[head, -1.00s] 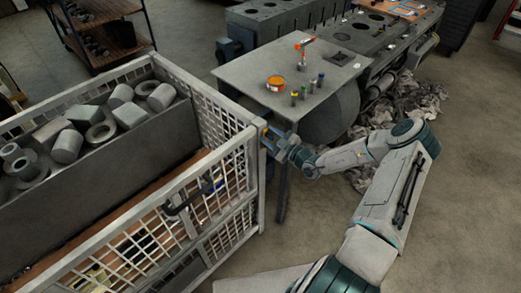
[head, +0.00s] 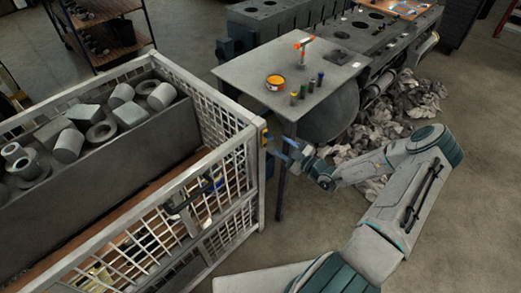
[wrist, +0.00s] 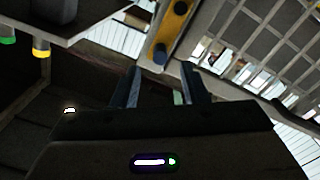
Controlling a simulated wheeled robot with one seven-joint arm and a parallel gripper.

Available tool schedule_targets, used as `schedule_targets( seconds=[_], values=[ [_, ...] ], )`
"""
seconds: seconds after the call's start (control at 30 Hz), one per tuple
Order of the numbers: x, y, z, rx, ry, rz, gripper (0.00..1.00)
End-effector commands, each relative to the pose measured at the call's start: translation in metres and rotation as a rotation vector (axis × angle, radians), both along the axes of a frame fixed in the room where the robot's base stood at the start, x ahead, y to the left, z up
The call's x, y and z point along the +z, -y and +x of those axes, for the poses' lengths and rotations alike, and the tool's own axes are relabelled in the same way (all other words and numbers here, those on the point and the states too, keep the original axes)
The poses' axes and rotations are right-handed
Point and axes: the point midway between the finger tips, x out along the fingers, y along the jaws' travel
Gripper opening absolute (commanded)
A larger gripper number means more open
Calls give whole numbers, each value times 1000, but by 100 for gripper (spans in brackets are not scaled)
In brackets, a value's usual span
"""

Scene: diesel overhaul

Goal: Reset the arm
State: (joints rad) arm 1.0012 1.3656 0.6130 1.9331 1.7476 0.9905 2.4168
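My gripper (head: 281,147) is beside the corner post of the mesh crate, below the front edge of the grey table. Its two blue-grey fingers are apart. In the wrist view my gripper (wrist: 160,72) is open, with nothing held between the fingers. A yellow plate with dark knobs (wrist: 172,32) lies just beyond the fingertips.
The mesh crate (head: 258,190) with metal parts inside stands at left. The table (head: 240,77) holds an orange tin (head: 276,82), several small bottles and an orange-topped tool (head: 304,45). Crumpled rags (head: 400,115) lie behind my arm. Floor at right is clear.

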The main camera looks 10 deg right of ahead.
Motion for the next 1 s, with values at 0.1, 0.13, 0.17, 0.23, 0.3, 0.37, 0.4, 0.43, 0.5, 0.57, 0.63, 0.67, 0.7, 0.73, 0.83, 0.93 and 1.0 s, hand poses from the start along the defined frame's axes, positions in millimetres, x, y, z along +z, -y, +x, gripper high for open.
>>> schedule_targets(
  seconds=[0.1, 0.13, 0.17, 0.23, 0.3, 0.37, 0.4, 0.43, 0.5, 0.57, 0.63, 0.67, 0.7, 0.73, 0.83, 0.93, 1.0],
  values=[
    [0, 0, 0, 0, 0, 0, 40],
    [0, 0, 0, 0, 0, 0, 40],
    [0, 0, 0, 0, 0, 0, 40],
    [0, 0, 0, 0, 0, 0, 40],
    [0, 0, 0, 0, 0, 0, 40],
    [0, 0, 0, 0, 0, 0, 40],
    [0, 0, 0, 1, 1, -1, 40],
    [0, -1, 0, 2, 2, -3, 40],
    [3, -4, -1, 19, 16, -28, 40],
    [7, -9, -3, 51, 45, -78, 40],
    [16, -19, -7, 114, 104, -173, 40],
    [20, -24, -9, 148, 137, -225, 40],
    [26, -32, -14, 200, 187, -300, 40],
    [31, -38, -17, 242, 230, -360, 40],
    [47, -57, -32, 387, 387, -561, 40],
    [61, -74, -48, 531, 554, -744, 40],
    [70, -84, -61, 633, 678, -864, 40]
  ],
)
